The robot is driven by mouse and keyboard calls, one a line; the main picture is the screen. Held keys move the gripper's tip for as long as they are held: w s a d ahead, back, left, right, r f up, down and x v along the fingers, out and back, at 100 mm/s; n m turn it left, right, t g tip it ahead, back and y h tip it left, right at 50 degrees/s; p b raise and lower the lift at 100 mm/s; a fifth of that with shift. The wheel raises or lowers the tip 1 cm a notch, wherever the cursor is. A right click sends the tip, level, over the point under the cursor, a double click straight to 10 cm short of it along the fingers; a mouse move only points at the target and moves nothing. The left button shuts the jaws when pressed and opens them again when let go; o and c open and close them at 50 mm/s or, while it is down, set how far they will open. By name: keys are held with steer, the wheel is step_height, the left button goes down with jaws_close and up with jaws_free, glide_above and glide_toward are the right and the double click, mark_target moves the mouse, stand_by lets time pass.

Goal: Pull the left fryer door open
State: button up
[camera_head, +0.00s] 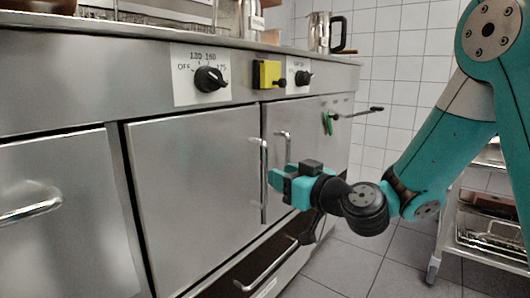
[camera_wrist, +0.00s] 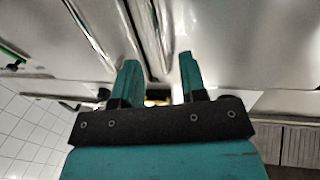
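The left fryer door (camera_head: 190,190) is a flat steel panel that looks closed. Its vertical bar handle (camera_head: 264,182) is at its right edge. The right fryer door (camera_head: 313,125), with its own vertical handle (camera_head: 283,147), is beside it. My gripper (camera_head: 279,179) is in front of the doors at the left door's handle. In the wrist view, the two teal fingertips (camera_wrist: 158,66) are apart, with a vertical bar (camera_wrist: 150,38), apparently that handle, seen between them. I cannot tell whether either finger touches it.
Dials (camera_head: 209,79) and a yellow switch (camera_head: 267,74) sit on the panel above. A green-handled valve (camera_head: 328,122) sticks out at right. A lower compartment with a bar handle (camera_head: 270,272) is below. A wheeled rack (camera_head: 480,235) stands at right; tiled floor (camera_head: 350,265) is clear between.

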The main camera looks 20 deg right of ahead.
steer(key=p+x, duration=0.2)
steer(key=x, duration=0.4)
steer(key=shift+w+a, duration=0.1)
steer(key=shift+w, duration=0.05)
steer(key=shift+c, duration=0.5)
jaws_close()
